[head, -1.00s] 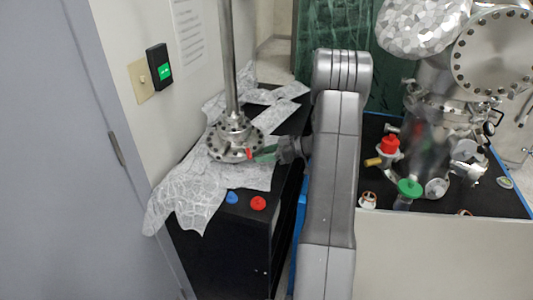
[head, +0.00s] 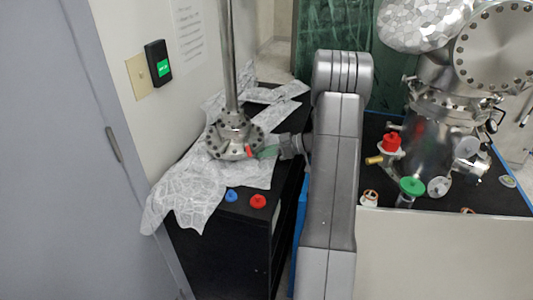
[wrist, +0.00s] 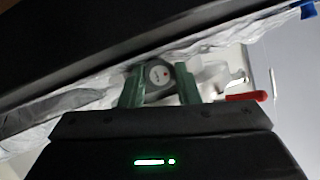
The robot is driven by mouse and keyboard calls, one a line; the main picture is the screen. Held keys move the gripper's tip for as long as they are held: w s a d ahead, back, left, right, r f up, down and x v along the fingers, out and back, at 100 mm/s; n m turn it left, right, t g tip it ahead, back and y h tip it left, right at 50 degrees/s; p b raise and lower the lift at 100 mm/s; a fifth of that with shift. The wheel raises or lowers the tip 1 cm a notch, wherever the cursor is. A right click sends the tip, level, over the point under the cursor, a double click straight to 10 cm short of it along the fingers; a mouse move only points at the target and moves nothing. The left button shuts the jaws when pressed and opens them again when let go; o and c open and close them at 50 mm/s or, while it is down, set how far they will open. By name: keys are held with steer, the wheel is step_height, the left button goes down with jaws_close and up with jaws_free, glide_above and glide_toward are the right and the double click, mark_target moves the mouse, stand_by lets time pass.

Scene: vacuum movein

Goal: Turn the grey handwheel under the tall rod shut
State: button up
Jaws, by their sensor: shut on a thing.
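The tall metal rod (head: 229,60) stands upright on a round bolted flange (head: 228,138) on the black cabinet. My gripper (head: 266,153), with green fingers, reaches in from the right at the flange's lower right side. In the wrist view its two fingers (wrist: 159,92) are shut on the grey handwheel (wrist: 156,74), one on each side. The wheel's face carries a small red mark. The handwheel cannot be made out in the head view. A red piece (head: 249,151) sits just left of the fingertips; a red bar (wrist: 247,97) shows right of the fingers in the wrist view.
Crumpled foil (head: 190,195) covers much of the black cabinet top. A blue knob (head: 231,196) and a red knob (head: 258,201) lie near its front edge. Steel vacuum equipment (head: 430,140) stands on the right. The wall and grey door are close on the left.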

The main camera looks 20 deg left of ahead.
steer(key=o, duration=1)
steer(key=shift+c, duration=0.2)
steer(key=b+v, duration=0.2)
steer(key=v, duration=1.2)
steer(key=shift+a, duration=0.1)
